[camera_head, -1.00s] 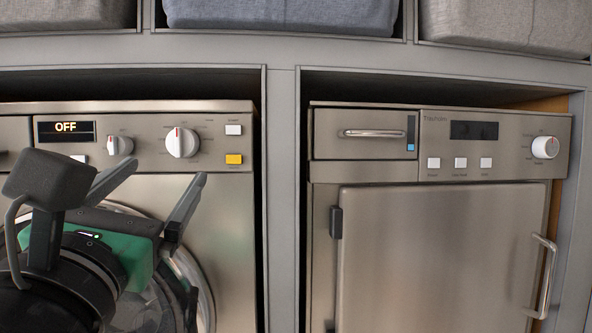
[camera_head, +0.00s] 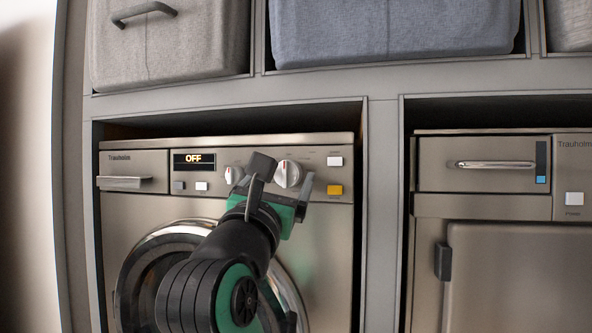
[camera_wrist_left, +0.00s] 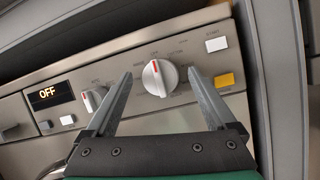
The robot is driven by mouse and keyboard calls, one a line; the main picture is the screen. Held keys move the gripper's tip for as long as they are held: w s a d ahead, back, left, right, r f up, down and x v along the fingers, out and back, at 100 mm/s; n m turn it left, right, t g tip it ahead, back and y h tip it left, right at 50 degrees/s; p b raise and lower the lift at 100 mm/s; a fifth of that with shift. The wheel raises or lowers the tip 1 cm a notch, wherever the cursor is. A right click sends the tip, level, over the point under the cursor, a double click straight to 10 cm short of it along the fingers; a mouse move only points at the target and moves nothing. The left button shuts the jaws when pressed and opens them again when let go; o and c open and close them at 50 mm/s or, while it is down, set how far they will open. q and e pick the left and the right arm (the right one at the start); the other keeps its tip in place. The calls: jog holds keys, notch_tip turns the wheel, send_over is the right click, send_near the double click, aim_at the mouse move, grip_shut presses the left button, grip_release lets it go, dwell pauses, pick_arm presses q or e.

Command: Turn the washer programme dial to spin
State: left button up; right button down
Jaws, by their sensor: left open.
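The washer (camera_head: 328,225) stands at the left, with its display (camera_head: 194,161) reading OFF. Its large white programme dial (camera_head: 289,173) has a red mark, and shows whole in the left wrist view (camera_wrist_left: 160,77) with the mark near the top. A smaller white knob (camera_wrist_left: 93,98) is to its left. My left gripper (camera_head: 285,184) is open in front of the panel. In the left wrist view its fingers (camera_wrist_left: 160,80) stand apart on either side of the large dial; I see no contact. My right gripper is out of view.
A white button (camera_wrist_left: 216,44) and a yellow button (camera_wrist_left: 225,80) sit right of the dial. A second appliance (camera_head: 480,205) with a metal handle stands to the right behind a grey divider. Fabric bins (camera_head: 395,35) fill the shelf above.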

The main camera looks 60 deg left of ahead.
pick_arm(q)
jog(key=shift+w+a, duration=0.1)
jog(key=shift+a, duration=0.05)
jog(key=c, duration=1.4)
jog(key=shift+o, duration=0.2)
